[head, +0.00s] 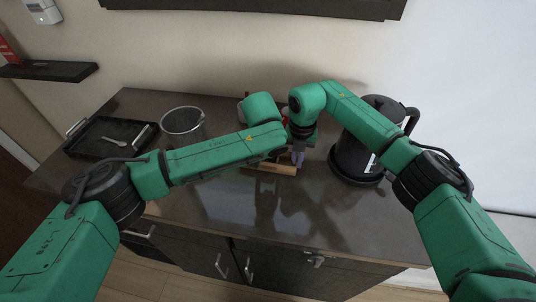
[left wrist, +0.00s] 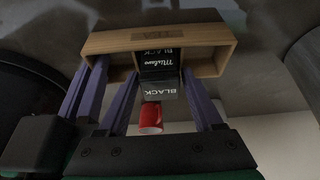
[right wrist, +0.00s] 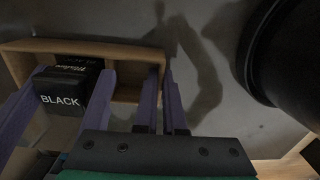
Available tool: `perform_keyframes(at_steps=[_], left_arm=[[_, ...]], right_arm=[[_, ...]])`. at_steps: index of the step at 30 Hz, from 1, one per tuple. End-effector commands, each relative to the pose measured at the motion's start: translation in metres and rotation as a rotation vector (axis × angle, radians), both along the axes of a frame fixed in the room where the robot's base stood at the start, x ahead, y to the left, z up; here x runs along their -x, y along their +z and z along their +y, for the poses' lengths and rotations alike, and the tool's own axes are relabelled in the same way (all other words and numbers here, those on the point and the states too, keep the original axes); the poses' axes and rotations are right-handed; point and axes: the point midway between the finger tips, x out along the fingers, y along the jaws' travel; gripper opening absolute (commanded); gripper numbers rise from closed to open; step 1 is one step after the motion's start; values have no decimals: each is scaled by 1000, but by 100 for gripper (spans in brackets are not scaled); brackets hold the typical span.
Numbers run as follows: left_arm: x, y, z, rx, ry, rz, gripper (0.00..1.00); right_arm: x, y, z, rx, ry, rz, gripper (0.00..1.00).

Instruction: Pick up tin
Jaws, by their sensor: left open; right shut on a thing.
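A black tin labelled BLACK (left wrist: 160,88) stands in the middle of a wooden compartment holder (left wrist: 212,40), which also shows in the right wrist view (right wrist: 128,54). In the head view the holder (head: 268,168) is mostly hidden by my arms. My left gripper (left wrist: 161,75) is open, with one purple finger on each side of the tin; I cannot tell whether they touch it. My right gripper (right wrist: 161,75) is shut on the holder's end wall, its fingers on both sides of the wood. The right gripper also shows in the head view (head: 298,156).
A black kettle (head: 350,158) stands close to the right of the holder. A red cup (left wrist: 151,118) is near the tin. A round bin (head: 183,124) and a black tray (head: 90,145) with a spoon are on the left. The counter's front (head: 220,205) is clear.

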Motion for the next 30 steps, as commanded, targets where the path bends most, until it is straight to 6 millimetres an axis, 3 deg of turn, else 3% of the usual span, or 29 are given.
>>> perform_keyframes(at_steps=[2,3,8,19,30], left_arm=[[2,-7,3,-7,5,14,68],[2,-7,3,-7,6,15,60],[3,-9,4,-9,6,18,0],[4,-2,3,-9,4,21,0],[3,86,2,-5,3,12,0]], right_arm=[[0,2,2,-5,6,1,0],[0,2,3,-6,6,0,0],[0,2,3,-7,7,0,0],[-1,3,4,-11,8,-3,0],[0,2,2,-6,5,-2,0]])
